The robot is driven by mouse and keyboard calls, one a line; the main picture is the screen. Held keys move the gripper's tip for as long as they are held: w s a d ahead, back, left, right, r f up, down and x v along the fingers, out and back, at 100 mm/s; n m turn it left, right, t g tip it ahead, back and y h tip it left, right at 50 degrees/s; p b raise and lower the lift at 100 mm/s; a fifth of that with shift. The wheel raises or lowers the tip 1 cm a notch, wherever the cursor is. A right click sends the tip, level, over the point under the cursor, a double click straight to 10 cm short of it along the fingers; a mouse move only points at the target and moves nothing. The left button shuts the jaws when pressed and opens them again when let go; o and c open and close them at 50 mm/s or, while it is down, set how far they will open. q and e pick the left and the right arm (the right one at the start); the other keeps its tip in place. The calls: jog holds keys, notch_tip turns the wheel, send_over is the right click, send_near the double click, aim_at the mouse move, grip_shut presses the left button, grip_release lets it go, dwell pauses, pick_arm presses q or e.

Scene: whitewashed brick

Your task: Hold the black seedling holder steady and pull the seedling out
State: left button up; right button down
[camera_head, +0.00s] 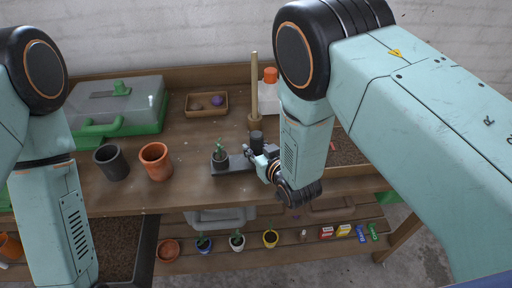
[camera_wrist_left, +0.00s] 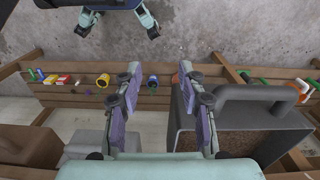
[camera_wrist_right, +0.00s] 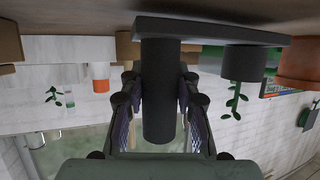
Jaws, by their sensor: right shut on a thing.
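The black seedling holder (camera_head: 233,165) lies on the bench, a flat base with an upright round post (camera_head: 256,138) at its right end. A small dark pot with the green seedling (camera_head: 219,148) stands on its left end. In the right wrist view, upside down, the base (camera_wrist_right: 210,30), post (camera_wrist_right: 158,95), pot (camera_wrist_right: 243,63) and seedling (camera_wrist_right: 235,103) show. My right gripper (camera_head: 262,158) is shut on the post, one finger on each side. My left gripper (camera_wrist_left: 158,70) is open and empty, away from the holder; the head view does not show its fingers.
A black pot (camera_head: 111,165) and a terracotta pot (camera_head: 156,163) stand left of the holder. A green-and-grey case (camera_head: 118,105), a wooden tray (camera_head: 207,112) and an orange-capped bottle (camera_head: 269,92) are behind. A lower shelf (camera_head: 215,256) holds small pots and packets.

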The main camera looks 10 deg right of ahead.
jog(key=shift+f+b, duration=0.35)
jog(key=shift+f, duration=0.15)
jog(key=shift+w+f, duration=0.15)
jog(key=c, duration=1.2)
grip_release()
jog(key=shift+f, duration=0.1)
jog(key=shift+c, duration=0.4)
grip_shut()
dwell(0.4)
